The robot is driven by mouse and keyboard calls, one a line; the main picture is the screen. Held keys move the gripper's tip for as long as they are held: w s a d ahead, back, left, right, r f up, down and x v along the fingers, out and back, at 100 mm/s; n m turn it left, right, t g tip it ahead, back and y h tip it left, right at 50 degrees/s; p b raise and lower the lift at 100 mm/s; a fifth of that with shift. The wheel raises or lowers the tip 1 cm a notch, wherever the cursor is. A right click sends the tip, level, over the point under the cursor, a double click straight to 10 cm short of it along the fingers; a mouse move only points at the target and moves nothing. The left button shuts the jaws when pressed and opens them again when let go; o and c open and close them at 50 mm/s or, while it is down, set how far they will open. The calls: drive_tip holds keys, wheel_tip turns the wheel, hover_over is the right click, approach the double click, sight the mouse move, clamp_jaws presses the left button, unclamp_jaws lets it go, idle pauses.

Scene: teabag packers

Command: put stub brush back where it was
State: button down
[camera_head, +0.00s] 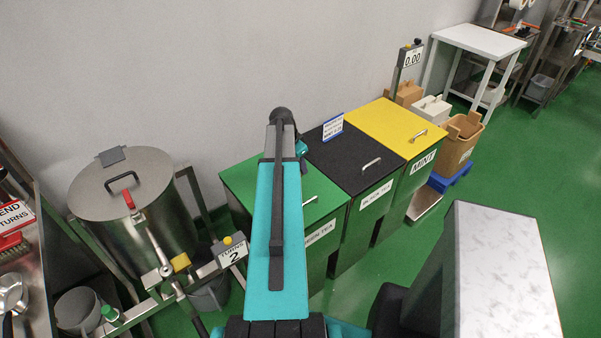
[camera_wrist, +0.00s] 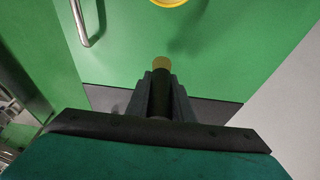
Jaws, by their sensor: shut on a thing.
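In the wrist view my gripper (camera_wrist: 160,90) is shut on a short dark thing with a tan tip, which I take to be the stub brush (camera_wrist: 161,63). It sticks out between the grey fingers, and most of it is hidden by them. A green surface with a metal handle (camera_wrist: 88,25) lies beyond it; the brush appears apart from it, but I cannot be sure. I cannot make out the brush's former place.
A black-lidded bin (camera_head: 345,158) and a yellow-lidded bin (camera_head: 395,128) adjoin the green one. A yellow ring-like thing (camera_wrist: 168,2) edges into the wrist view. Green floor is open at right.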

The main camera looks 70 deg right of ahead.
drive_tip(key=shift+f+p, duration=0.6)
drive_tip(key=shift+f, duration=1.2)
drive_tip(key=shift+f, duration=0.15)
drive_tip(key=c, duration=1.6)
unclamp_jaws()
drive_tip(key=shift+o, duration=0.2)
drive_tip(key=shift+r, duration=0.25)
drive_tip(key=b+v, duration=0.3)
drive_tip(key=v, duration=0.9)
drive_tip(key=shift+a+f, duration=0.1)
